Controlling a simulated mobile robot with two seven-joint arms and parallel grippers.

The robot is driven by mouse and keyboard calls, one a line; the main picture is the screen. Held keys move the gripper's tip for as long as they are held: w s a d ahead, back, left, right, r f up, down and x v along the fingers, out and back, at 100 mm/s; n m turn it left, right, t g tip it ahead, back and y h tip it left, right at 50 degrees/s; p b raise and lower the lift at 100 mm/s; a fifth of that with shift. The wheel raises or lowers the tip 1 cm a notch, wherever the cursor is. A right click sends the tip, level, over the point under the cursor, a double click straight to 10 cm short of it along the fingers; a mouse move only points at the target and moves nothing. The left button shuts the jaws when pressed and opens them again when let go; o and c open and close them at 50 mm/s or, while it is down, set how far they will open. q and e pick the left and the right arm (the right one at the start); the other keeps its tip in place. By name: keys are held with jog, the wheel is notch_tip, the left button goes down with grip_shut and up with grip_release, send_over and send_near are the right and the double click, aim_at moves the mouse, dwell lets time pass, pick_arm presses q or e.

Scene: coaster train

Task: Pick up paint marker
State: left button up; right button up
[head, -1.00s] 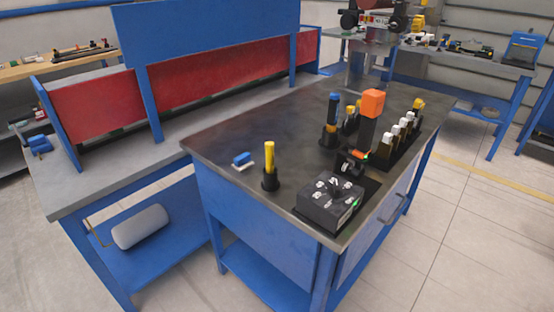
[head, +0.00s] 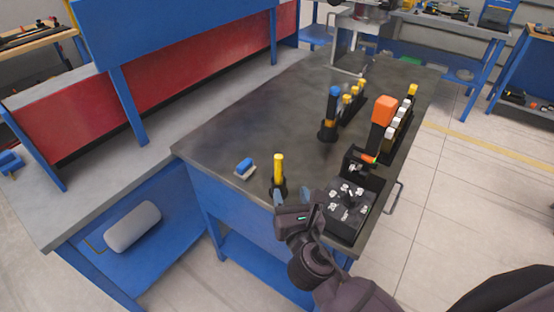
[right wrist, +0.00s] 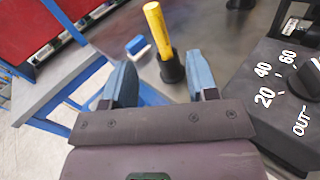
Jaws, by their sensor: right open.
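The paint marker is most likely the yellow cylinder (head: 278,167) standing upright in a black round holder (head: 277,188) near the table's front edge. In the right wrist view the yellow marker (right wrist: 158,30) stands ahead of the jaws, its black holder (right wrist: 171,68) seen between the fingertips. My right gripper (head: 296,198) is in front of the holder in the head view, open and empty; its two blue-grey fingers (right wrist: 158,80) are spread wide in the right wrist view. Whether a finger touches the holder is not clear. My left gripper is out of view.
A black dial box (head: 347,212) stands close right of my gripper. A blue-and-white block (head: 245,168) lies left of the marker. The table's left middle (head: 240,125) is clear.

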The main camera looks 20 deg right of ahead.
aim_at(280, 162)
jog(key=shift+n, duration=0.5)
jog(key=w, duration=0.4)
jog(key=w+r, duration=0.1)
jog(key=w, duration=0.1)
jog(key=shift+d, duration=0.1)
jog(key=shift+w+d+r+p, duration=0.1)
jog(key=shift+w+d+p, duration=0.1)
jog(key=shift+w, duration=1.25)
jog(key=shift+w+d+p, duration=0.1)
jog(key=shift+w+p, duration=0.05)
jog(key=shift+w, duration=1.25)
grip_shut()
